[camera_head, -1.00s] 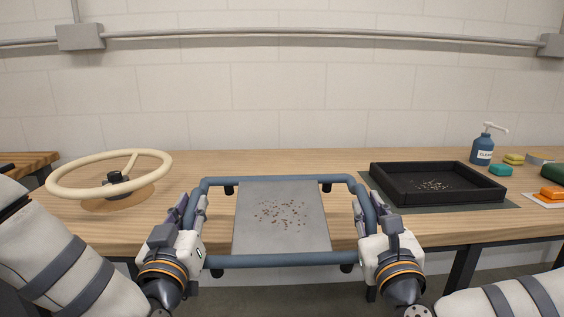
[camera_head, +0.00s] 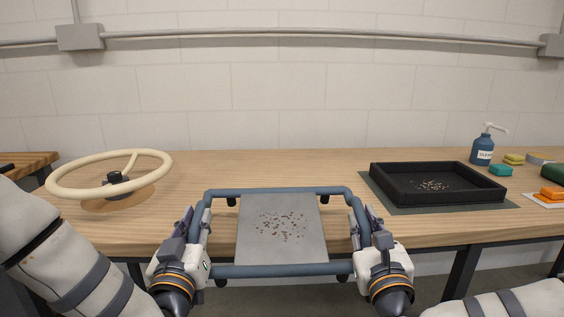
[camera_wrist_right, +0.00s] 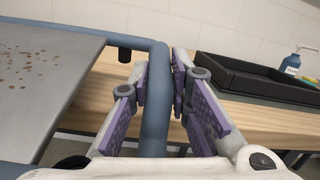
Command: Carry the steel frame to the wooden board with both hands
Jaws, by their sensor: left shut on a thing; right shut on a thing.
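The steel frame (camera_head: 277,270) is a blue-grey tube rectangle with short dark feet and a grey plate (camera_head: 255,245) bearing rust-brown specks. It is held over the near edge of the wooden bench top (camera_head: 270,165), roughly level. My left gripper (camera_head: 195,225) is shut on its left side tube. My right gripper (camera_head: 364,228) is shut on its right side tube. In the right wrist view, purple-padded fingers (camera_wrist_right: 160,85) stand on both sides of the frame's tube (camera_wrist_right: 155,120). I cannot single out a wooden board apart from the bench top.
A cream steering wheel (camera_head: 60,187) stands at the left. A black tray (camera_head: 440,198) with specks sits on a dark mat (camera_head: 510,205) at the right. Beyond it are a blue pump bottle (camera_head: 484,150) and sponges (camera_head: 501,170). The middle back of the bench is clear.

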